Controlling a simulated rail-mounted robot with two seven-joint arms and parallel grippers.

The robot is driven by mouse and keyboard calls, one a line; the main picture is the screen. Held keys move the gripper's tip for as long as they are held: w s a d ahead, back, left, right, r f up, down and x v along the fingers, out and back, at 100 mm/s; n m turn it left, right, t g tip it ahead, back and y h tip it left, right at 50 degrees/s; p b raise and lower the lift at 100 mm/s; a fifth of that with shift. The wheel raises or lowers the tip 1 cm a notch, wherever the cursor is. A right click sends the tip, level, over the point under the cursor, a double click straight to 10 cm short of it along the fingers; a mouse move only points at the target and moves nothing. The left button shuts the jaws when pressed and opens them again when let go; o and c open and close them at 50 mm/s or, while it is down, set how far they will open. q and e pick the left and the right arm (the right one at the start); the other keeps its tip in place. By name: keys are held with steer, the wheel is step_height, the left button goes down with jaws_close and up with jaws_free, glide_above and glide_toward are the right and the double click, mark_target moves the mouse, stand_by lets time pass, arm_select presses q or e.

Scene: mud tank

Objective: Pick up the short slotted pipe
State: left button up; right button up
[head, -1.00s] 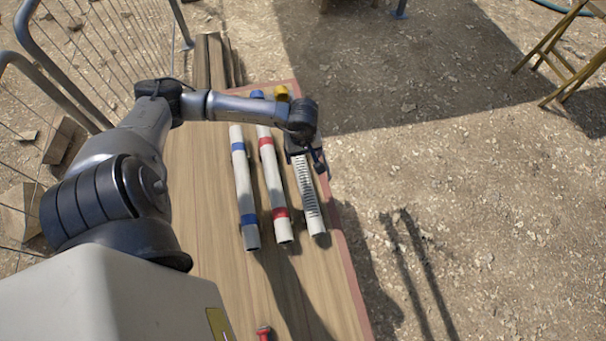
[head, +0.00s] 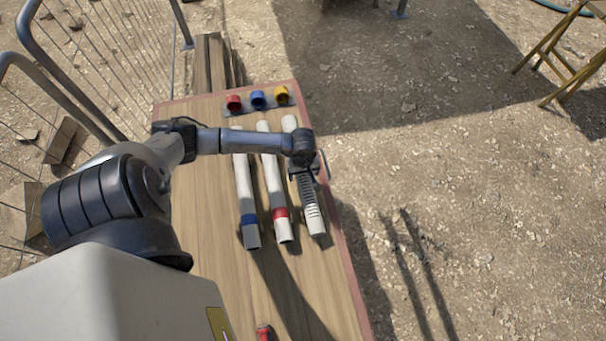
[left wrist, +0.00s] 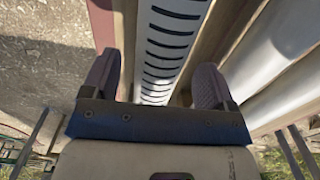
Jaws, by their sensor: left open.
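The slotted pipe (head: 313,217), white with a row of dark slots, lies lengthwise on the wooden table, rightmost of three pipes. My left gripper (head: 307,182) is over its middle and covers part of it. In the left wrist view the slotted pipe (left wrist: 167,48) runs between the two spread, dark fingers of my left gripper (left wrist: 157,72), one on each side. The gripper is open; I cannot tell whether a finger touches the pipe. My right gripper is not in view.
A blue-banded pipe (head: 246,195) and a red-banded pipe (head: 275,190) lie left of the slotted one. A rack with red, blue and yellow cups (head: 258,100) stands at the far end. A red object (head: 265,333) lies near the front. The table edge (head: 350,255) is close on the right.

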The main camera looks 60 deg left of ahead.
arm_select(q)
steer(key=shift+f, duration=1.15)
steer(key=c, duration=1.2)
